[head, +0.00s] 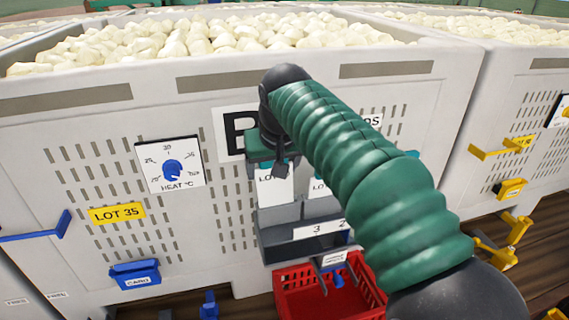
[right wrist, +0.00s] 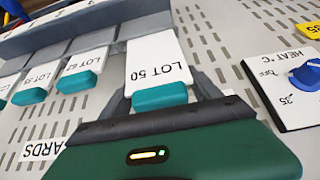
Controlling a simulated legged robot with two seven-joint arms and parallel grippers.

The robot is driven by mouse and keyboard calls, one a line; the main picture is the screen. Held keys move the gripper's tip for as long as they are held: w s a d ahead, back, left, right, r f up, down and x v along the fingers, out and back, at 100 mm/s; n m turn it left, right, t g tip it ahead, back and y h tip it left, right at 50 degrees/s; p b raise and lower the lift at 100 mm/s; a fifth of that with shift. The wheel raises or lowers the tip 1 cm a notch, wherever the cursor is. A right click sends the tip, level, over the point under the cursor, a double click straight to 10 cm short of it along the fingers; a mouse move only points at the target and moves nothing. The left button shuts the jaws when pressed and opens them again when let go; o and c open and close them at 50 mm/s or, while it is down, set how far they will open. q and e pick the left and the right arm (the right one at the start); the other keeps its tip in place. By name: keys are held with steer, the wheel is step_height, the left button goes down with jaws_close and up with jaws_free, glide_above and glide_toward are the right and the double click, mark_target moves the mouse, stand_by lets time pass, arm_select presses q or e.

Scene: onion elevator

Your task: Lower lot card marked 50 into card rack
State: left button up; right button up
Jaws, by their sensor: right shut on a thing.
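My right gripper (head: 275,155) is shut on the white lot card (head: 274,186) in front of the crate wall. In the right wrist view, which is upside down, the gripper (right wrist: 160,100) has its fingers on both sides of the card's teal grip (right wrist: 160,97). The card (right wrist: 158,62) reads LOT 50 and points toward the grey card rack (right wrist: 145,26). The rack (head: 280,216) is below the gripper in the head view, partly hidden by my arm. I cannot tell whether the card's lower end is inside a slot. My left gripper is not in view.
Other lot cards with teal grips (right wrist: 81,82) stand in neighbouring rack slots. A red basket (head: 300,298) hangs below the rack. A heat dial (head: 172,172) and a yellow LOT 35 label (head: 117,214) are on the crate to the left. Pale onions (head: 215,35) fill the crate.

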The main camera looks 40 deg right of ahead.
steer(key=shift+w+a+f, duration=0.2)
steer(key=shift+a+f, duration=0.45)
steer(key=shift+s+f+b, duration=0.15)
steer(key=shift+f+b, duration=0.1)
steer(key=shift+b, duration=0.15)
steer(key=shift+s+d+f+b, duration=0.25)
steer(key=shift+d+f, duration=0.1)
steer(key=shift+d, duration=0.3)
steer(key=shift+s+d+f+b, duration=0.25)
steer(key=shift+d+f, duration=0.1)
steer(key=shift+d, duration=0.25)
steer(key=shift+w+d+f+b, duration=0.5)
steer(key=shift+w+f, duration=0.15)
steer(key=shift+f, duration=0.15)
steer(key=shift+a+r, duration=0.2)
steer(key=shift+a, duration=0.55)
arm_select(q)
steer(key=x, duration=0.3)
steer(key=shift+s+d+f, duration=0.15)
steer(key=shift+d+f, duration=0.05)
